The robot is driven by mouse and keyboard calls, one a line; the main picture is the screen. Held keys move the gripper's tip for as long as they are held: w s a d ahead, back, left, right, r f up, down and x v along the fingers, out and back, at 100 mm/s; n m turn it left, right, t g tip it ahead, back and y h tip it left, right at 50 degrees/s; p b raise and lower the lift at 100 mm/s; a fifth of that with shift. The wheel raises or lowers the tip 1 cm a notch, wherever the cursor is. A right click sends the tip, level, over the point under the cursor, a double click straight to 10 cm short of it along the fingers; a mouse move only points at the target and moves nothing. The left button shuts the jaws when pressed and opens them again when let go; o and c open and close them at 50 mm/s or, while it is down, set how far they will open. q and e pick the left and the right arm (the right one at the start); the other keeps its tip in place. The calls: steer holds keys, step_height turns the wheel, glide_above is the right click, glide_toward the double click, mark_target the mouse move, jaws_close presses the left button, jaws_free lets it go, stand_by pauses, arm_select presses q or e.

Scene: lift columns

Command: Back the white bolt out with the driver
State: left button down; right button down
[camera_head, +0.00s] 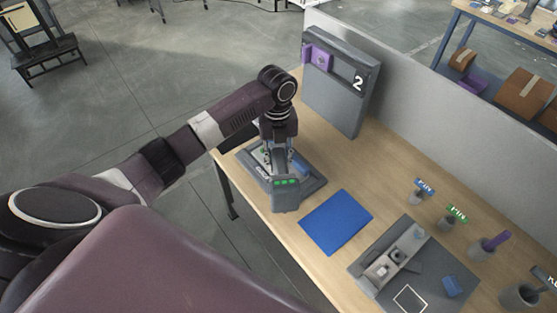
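My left gripper (278,168) points down over a dark grey fixture (312,186) at the left end of the table. The fixture has a front box (286,195) with green lights. The gripper's two fingers show low over the fixture, but what lies between them is too small to tell. I cannot make out the white bolt; the gripper and arm cover part of the fixture. I cannot pick out the driver with certainty. My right gripper is not in view.
A blue mat (336,221) lies right of the fixture. A grey panel marked 2 (336,101) with a purple part (318,57) stands behind. A grey tray (443,277) and several tool cups, one with a purple handle (494,242), stand at right. A divider (425,104) borders the back.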

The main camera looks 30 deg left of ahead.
mark_target(279, 154)
arm_select(q)
steer(key=shift+f, duration=0.5)
stand_by(0.7)
steer(key=shift+s+d+f, duration=0.1)
steer(key=shift+s, duration=0.1)
stand_by(0.7)
steer(key=shift+w+r, duration=0.3)
steer(key=shift+r, duration=0.5)
stand_by(1.4)
steer(key=shift+r, duration=2.5)
